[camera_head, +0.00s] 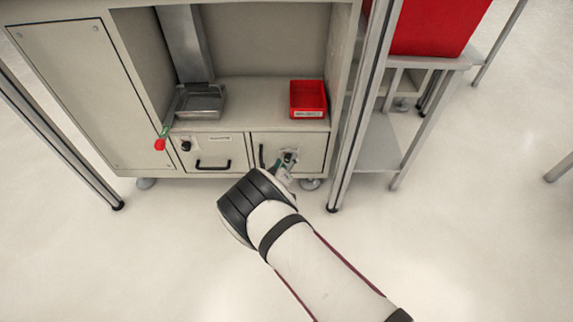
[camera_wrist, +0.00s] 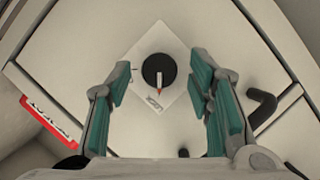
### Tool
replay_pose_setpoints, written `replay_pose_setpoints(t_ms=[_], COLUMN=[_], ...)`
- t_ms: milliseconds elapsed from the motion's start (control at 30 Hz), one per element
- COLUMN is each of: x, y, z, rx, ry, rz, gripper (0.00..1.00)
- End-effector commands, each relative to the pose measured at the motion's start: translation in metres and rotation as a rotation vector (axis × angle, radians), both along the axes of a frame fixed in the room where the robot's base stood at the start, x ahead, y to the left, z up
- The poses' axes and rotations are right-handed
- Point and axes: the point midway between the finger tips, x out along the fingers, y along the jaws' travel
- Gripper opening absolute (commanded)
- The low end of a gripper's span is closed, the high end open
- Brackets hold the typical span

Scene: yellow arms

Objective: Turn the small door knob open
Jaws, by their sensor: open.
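The small door (camera_head: 307,143) is the right-hand light panel at the bottom of the cabinet. In the head view the knob is partly hidden by my gripper (camera_head: 283,169). In the wrist view my gripper (camera_wrist: 161,84) is open, with one green-padded finger on each side of the knob. The fingers appear apart from the knob, with clear gaps. The door looks shut.
A black handle (camera_wrist: 262,108) stands out beside the right finger in the wrist view. A red bin (camera_head: 308,98) and a metal tray (camera_head: 201,101) sit on the shelf above. A left drawer (camera_head: 209,152) and a metal post (camera_head: 355,120) flank the door. The floor in front is clear.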

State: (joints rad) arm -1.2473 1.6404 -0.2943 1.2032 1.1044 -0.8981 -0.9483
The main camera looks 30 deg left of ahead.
Motion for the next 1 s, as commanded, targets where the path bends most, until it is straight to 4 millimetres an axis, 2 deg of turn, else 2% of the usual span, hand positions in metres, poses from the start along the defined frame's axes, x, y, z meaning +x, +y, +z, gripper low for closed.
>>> replay_pose_setpoints(t_ms=[200,267,400,433,767,1000], x=[0.0004,0.0003,0.0002,0.0002,0.0002,0.0012], y=[0.0,-0.0001,0.0,0.0,-0.0007,-0.0019], z=[0.0002,0.0002,0.0002,0.0002,0.0004,0.0023], rx=[0.0,0.0,0.0,0.0,0.025,0.131], ry=[0.0,0.0,0.0,0.0,0.016,0.082], rz=[0.0,0.0,0.0,0.0,-0.001,-0.003], gripper=[0.47,0.36,0.04,0.0,0.0,0.0])
